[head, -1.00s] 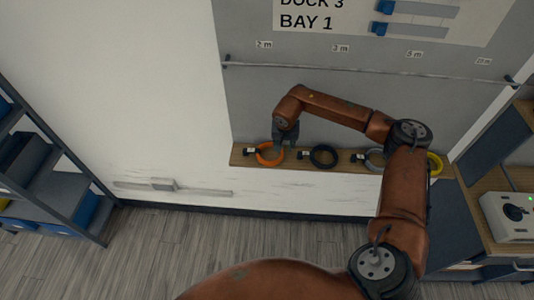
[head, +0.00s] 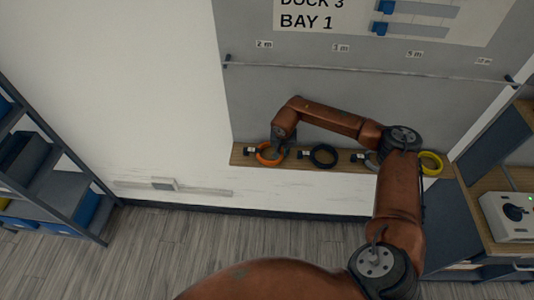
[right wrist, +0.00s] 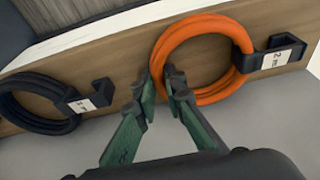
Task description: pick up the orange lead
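The orange lead (head: 268,163) is a coiled ring on the left end of a wooden shelf against the wall. It shows large in the right wrist view (right wrist: 206,20), with a black clip tagged "2 m" beside it. My right gripper (head: 279,146) is at the right side of this coil. In the right wrist view, its green-padded fingers (right wrist: 159,80) are apart, with the tips at the coil's left edge. One fingertip overlaps the orange band; whether they touch I cannot tell. My left gripper is out of view.
On the same wooden shelf (head: 340,167), a black coil (head: 323,164), a partly hidden grey coil and a yellow coil (head: 430,170) sit to the right. A thin rail (head: 350,72) crosses the grey panel above. A shelving rack stands left, a desk with a control box (head: 512,217) right.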

